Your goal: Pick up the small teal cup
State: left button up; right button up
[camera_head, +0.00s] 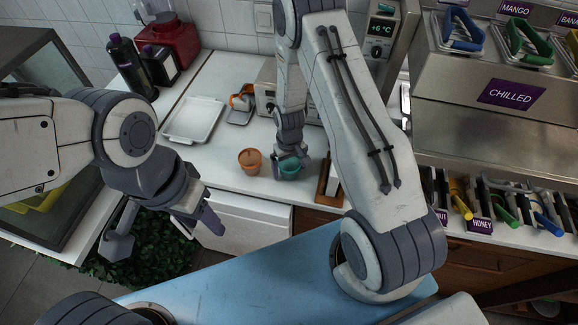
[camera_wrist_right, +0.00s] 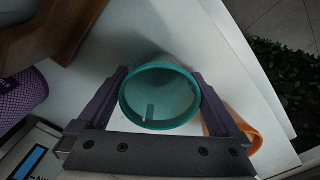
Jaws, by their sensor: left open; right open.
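The small teal cup (camera_head: 289,167) stands on the white counter in the head view, partly hidden by my right gripper (camera_head: 291,157) just above it. In the right wrist view the teal cup (camera_wrist_right: 160,97) sits between the two fingers of my right gripper (camera_wrist_right: 161,88), one finger on each side. The gripper is open; I cannot tell whether either finger touches the cup. My left gripper (camera_head: 158,232) is open and empty in front of the counter, away from the cup.
An orange cup (camera_head: 250,161) stands close to the left of the teal cup; it also shows beside a finger in the right wrist view (camera_wrist_right: 243,136). A wooden holder (camera_head: 323,183) is close on the right. A white tray (camera_head: 193,121) lies further back left.

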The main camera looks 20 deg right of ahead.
jog(key=shift+c, duration=0.3)
jog(key=c, duration=1)
